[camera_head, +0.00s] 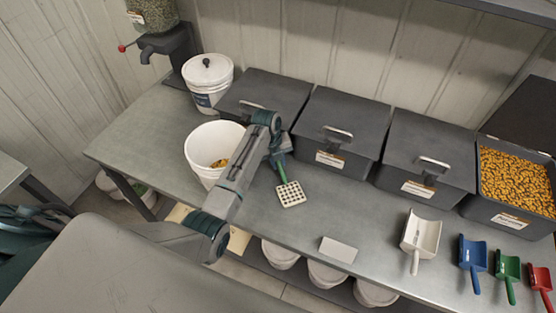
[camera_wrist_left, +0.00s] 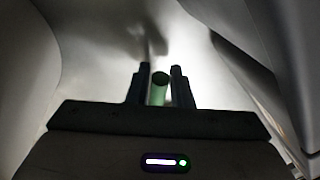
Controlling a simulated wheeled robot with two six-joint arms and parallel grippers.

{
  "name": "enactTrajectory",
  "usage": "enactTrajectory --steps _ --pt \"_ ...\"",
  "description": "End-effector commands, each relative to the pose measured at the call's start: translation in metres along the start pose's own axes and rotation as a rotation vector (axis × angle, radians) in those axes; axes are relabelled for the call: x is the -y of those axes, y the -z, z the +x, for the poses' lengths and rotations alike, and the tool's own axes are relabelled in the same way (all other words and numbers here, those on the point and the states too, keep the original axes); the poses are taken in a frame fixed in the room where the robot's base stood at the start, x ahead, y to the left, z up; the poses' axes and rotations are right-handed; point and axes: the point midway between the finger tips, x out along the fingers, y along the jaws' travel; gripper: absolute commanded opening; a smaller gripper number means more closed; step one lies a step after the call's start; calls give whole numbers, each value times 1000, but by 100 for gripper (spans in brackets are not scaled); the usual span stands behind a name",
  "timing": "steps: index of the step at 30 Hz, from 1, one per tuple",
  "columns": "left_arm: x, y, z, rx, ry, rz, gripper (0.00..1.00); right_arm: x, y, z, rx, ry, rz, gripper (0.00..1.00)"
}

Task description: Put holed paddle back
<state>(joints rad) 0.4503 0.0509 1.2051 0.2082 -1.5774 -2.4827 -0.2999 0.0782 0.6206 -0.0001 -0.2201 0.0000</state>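The holed paddle has a white square plate with rows of holes (camera_head: 291,194) and a green handle (camera_head: 282,172). My left gripper (camera_head: 280,157) is shut on the upper part of the handle, and the plate points down toward the front of the bench. In the left wrist view, the round green handle end (camera_wrist_left: 160,80) sits between the two dark fingers (camera_wrist_left: 161,88). I cannot tell whether the plate touches the bench top. My left arm hides part of the white bucket beside it. My right gripper is not in view.
The open white bucket (camera_head: 205,136) with yellow grain stands left of the gripper. Lidded grey bins (camera_head: 343,130) line the back, with an open grain bin (camera_head: 515,180) at right. White (camera_head: 421,235), blue (camera_head: 473,253), green and red scoops lie right. A pale card (camera_head: 338,249) lies near the front edge.

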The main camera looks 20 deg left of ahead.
Motion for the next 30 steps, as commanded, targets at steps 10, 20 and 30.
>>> enactTrajectory --steps 10,20,30 --pt "0 0 -1 1 0 0 36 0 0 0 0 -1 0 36" --pt "0 -2 -38 7 2 1 36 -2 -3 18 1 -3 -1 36" --pt "0 -1 -106 4 2 0 36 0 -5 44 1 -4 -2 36"
